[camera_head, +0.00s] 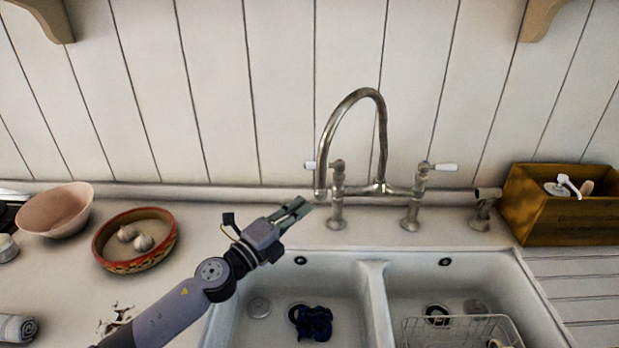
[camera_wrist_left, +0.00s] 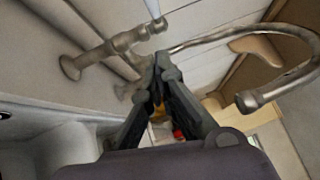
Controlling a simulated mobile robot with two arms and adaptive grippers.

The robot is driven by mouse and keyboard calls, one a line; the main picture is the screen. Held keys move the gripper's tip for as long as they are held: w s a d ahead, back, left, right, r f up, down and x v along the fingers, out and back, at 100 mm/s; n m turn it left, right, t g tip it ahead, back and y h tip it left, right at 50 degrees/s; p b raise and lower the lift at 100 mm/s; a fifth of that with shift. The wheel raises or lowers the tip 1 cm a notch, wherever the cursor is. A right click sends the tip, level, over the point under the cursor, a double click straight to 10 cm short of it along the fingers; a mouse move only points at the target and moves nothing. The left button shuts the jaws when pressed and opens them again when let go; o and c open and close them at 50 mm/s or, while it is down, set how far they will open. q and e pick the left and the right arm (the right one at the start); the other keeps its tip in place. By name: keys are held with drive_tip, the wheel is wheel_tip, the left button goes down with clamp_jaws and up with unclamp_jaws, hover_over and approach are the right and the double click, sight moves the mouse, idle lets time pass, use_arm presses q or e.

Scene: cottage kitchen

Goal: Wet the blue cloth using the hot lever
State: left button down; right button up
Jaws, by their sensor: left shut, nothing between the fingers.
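The dark blue cloth (camera_head: 315,322) lies crumpled in the left basin of the white sink (camera_head: 374,300). In the left wrist view the shut fingers (camera_wrist_left: 160,68) show near the spout (camera_wrist_left: 252,98). My right gripper is out of view.
A pink bowl (camera_head: 58,212) and a patterned bowl (camera_head: 166,251) holding garlic-like bulbs stand on the left counter. A wooden box (camera_head: 560,220) stands at right. A wire rack (camera_head: 460,330) sits in the right basin. Plank wall (camera_head: 220,90) closes the back.

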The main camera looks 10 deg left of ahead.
use_arm(q)
drive_tip(key=w+r, duration=0.1)
drive_tip(key=w, duration=0.9)
drive_tip(key=shift+d+r+m+b, duration=0.2)
drive_tip(key=shift+r+m+b, duration=0.1)
drive_tip(key=shift+r+b, duration=0.15)
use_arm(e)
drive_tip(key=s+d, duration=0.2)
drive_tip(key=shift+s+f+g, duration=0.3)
use_arm(q)
drive_tip(key=shift+f, duration=0.1)
